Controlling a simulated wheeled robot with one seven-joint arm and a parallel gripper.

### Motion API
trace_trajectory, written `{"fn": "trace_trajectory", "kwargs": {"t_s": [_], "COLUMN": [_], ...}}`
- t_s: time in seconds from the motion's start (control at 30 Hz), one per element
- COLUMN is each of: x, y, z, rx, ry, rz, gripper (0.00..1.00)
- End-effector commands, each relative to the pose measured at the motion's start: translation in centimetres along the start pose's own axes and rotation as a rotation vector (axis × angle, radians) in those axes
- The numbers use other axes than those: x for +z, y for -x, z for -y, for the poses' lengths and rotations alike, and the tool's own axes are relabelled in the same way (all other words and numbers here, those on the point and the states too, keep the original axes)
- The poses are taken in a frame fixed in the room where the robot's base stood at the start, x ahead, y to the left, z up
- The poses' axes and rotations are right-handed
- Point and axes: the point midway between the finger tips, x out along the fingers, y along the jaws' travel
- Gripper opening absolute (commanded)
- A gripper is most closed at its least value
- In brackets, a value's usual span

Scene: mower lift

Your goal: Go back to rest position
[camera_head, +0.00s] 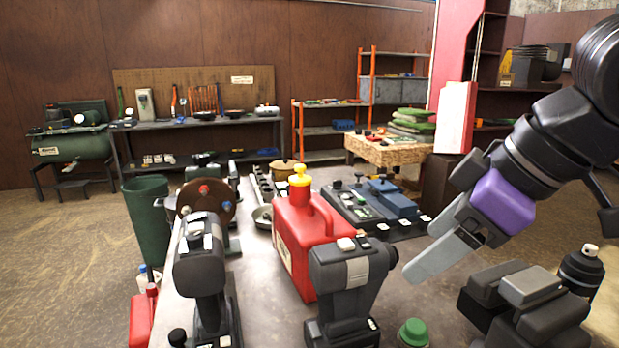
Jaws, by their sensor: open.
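My gripper (447,243) hangs from my black arm at the right of the view, with a purple body and grey fingers pointing down and left. It is above the right part of the workbench and holds nothing that I can see. The fingers overlap in this view, so the gap between them is hard to make out. A red fuel can (309,235) with a yellow cap stands on the bench to the left of my gripper.
Black upright devices (340,280) (201,262) stand at the bench's front. A green bin (147,225) is left of the bench. Shelves line the back wall.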

Motion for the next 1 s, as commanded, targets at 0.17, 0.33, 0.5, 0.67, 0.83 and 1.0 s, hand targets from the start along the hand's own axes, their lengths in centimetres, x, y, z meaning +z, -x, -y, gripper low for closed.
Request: {"fn": "trace_trajectory", "kwargs": {"t_s": [0.17, 0.33, 0.5, 0.67, 0.83, 1.0], "x": [-4.6, -8.8, -12.3, -13.1, -11.6, -8.1], "y": [0.1, 1.2, 3.5, 5.9, 7.4, 7.5], "z": [-0.6, -0.9, -1.5, -2.7, -4.2, -5.5], "rx": [0.03, 0.049, 0.076, 0.122, 0.195, 0.294], "ry": [0.009, 0.002, -0.045, -0.122, -0.232, -0.357], "rz": [-0.255, -0.524, -0.846, -1.116, -1.343, -1.506], "gripper": [0.74, 0.74, 0.74, 0.74, 0.74, 0.74]}}
